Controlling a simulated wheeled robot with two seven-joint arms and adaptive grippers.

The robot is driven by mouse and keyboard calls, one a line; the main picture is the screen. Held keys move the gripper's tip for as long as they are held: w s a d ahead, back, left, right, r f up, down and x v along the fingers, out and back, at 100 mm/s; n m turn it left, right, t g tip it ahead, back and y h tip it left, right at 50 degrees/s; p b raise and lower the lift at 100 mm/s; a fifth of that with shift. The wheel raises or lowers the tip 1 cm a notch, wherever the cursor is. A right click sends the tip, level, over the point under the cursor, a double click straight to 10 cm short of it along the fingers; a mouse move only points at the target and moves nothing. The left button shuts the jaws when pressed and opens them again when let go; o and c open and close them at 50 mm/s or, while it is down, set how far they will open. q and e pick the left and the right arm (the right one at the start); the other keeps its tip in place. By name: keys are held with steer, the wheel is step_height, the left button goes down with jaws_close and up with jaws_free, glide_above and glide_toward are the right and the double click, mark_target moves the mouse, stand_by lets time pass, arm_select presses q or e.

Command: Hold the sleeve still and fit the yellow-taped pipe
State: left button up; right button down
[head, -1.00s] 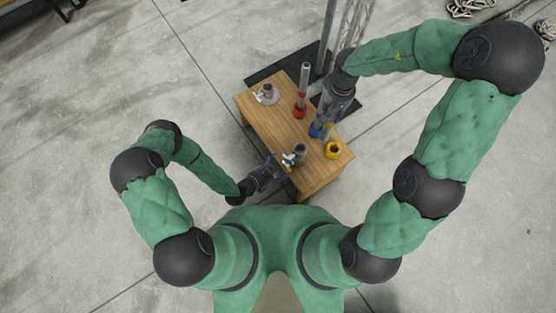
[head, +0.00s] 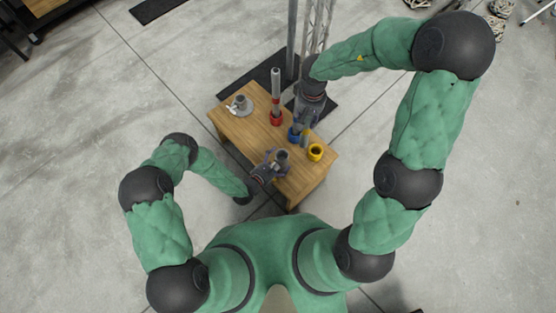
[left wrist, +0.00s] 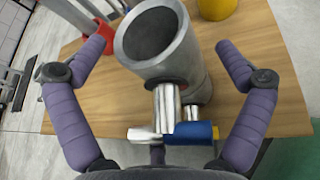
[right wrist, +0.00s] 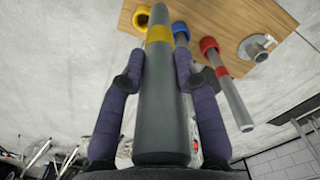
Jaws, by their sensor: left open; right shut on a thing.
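The grey sleeve (head: 282,156) stands upright at the table's near edge. In the left wrist view the sleeve's open mouth (left wrist: 155,35) faces up, with a silver fitting and a blue-and-yellow handle (left wrist: 190,133) on its near side. My left gripper (head: 274,163) is open, its fingers on either side of the sleeve with visible gaps. My right gripper (head: 305,122) is shut on the yellow-taped pipe (right wrist: 160,95), a grey pipe whose yellow band lies towards the table. In the head view the pipe (head: 308,138) shows partly, beyond the sleeve; its far end is unclear.
On the wooden table (head: 240,128) stand an empty-looking yellow holder (head: 315,152), a blue holder (head: 293,135) and a red holder (head: 276,118) with a red-taped pipe (head: 276,88). A round metal flange piece (head: 240,105) is at the far left. A post (head: 292,40) rises behind the table.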

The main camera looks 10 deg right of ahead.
arm_select(q)
steer(key=shift+w+d+f, duration=0.15)
steer(key=shift+w+d, duration=0.25)
arm_select(e)
steer(key=shift+f, duration=0.2)
arm_select(q)
steer(key=c, duration=1.7)
steer(key=shift+o, duration=0.2)
arm_select(e)
steer(key=a, duration=0.8)
steer(key=shift+f, duration=1.75)
